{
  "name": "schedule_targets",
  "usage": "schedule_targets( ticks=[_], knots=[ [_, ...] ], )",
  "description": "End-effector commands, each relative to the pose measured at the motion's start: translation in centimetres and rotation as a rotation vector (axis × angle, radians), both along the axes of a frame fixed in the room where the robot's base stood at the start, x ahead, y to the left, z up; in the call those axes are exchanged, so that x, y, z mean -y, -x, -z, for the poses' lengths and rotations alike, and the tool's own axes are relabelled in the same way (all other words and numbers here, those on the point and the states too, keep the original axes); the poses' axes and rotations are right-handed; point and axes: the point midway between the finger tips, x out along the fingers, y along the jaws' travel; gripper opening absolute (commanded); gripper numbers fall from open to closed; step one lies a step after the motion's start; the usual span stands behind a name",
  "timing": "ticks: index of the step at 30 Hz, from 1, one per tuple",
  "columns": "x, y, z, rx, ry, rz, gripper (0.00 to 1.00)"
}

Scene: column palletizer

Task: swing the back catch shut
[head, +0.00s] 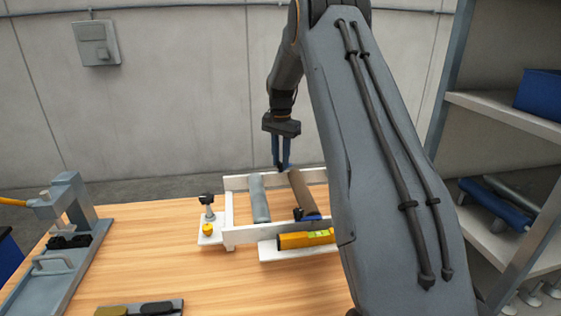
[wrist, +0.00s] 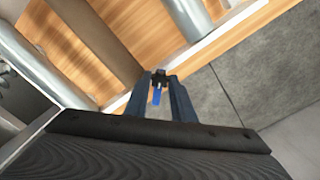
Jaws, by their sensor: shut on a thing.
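A white frame (head: 240,236) stands on the wooden table, with a grey roller (head: 260,199) and a brown roller (head: 303,192) across it. My gripper (head: 281,165) points down at the frame's back rail. In the wrist view, my gripper (wrist: 159,82) is shut on the back catch, a small black piece with a blue part (wrist: 157,97) between the fingers. The fingers largely hide the catch in the head view, and I cannot tell how far it is turned. A blue and black front catch (head: 306,214) sits at the front rail, by the brown roller.
A yellow level (head: 303,239) lies on a white ledge at the frame's front. A black-knobbed post (head: 208,205) and a yellow knob (head: 208,229) stand at its left. A grey press-like fixture (head: 62,245) is at the table's left; shelves (head: 505,117) are at right. The table's middle left is clear.

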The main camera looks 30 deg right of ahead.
Motion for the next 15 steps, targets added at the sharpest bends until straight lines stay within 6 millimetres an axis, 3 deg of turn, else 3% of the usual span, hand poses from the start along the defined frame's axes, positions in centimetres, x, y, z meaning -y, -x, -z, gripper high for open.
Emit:
schedule_targets(
  ticks=[15],
  knots=[
    [0.02,-0.07,0.02,0.002,0.000,0.458,0.00]
  ],
)
